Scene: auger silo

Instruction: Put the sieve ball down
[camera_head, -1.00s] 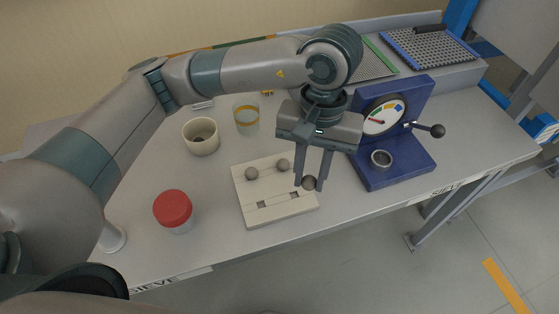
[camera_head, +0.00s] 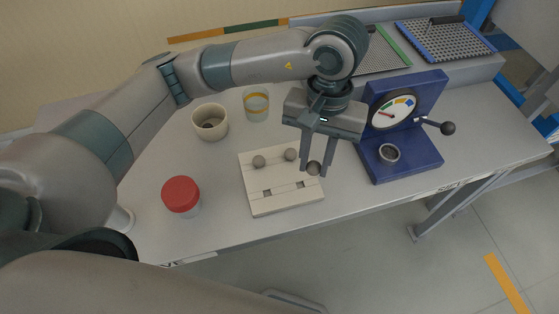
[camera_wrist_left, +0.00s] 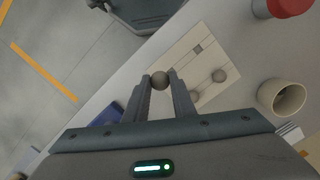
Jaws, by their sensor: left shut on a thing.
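My left gripper (camera_head: 314,168) is shut on a grey sieve ball (camera_head: 314,168), which sits between its fingertips. The ball also shows in the left wrist view (camera_wrist_left: 160,80), between the two fingers. In the head view the held ball is over or beside the right edge of a cream tray (camera_head: 262,204); I cannot tell the exact height. Two other grey balls (camera_head: 259,161) and (camera_head: 291,154) sit in the tray's back row. Two square slots in its front row look empty. My right gripper is not in view.
A blue press with a dial (camera_head: 408,165) and a metal ring stands right of the tray. Perforated trays (camera_head: 440,48) lie behind.

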